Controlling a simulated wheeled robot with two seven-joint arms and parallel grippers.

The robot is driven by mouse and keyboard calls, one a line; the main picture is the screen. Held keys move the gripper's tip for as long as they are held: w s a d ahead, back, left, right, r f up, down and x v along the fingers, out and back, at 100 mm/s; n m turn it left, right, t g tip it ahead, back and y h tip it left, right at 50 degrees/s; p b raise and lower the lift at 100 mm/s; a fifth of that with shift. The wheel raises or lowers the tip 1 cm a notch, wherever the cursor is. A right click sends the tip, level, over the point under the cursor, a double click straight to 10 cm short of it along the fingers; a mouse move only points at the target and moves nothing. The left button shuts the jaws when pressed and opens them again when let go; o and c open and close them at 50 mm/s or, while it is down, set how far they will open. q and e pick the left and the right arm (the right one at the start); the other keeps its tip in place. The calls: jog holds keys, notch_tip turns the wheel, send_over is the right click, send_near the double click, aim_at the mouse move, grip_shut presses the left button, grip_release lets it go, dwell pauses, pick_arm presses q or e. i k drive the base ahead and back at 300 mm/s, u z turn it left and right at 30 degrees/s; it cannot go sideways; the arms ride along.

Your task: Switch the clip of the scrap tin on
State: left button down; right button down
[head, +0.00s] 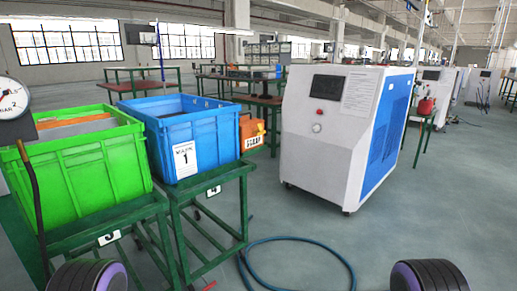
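I cannot make out for sure a scrap tin or a clip in the head view. A small red container (426,106) sits on a green stand farther back at the right. No clip can be told on either one.
A green crate (82,167) and a blue crate (213,158) stand on green metal tables at the left. A white and blue machine (325,150) stands in the middle. A blue hose (300,239) lies on the floor before it. The floor (430,205) at right is clear.

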aim_at(260, 128)
jog(key=k, duration=0.6)
jog(key=z, duration=0.45)
jog(key=i, duration=2.25)
jog(key=z, duration=0.3)
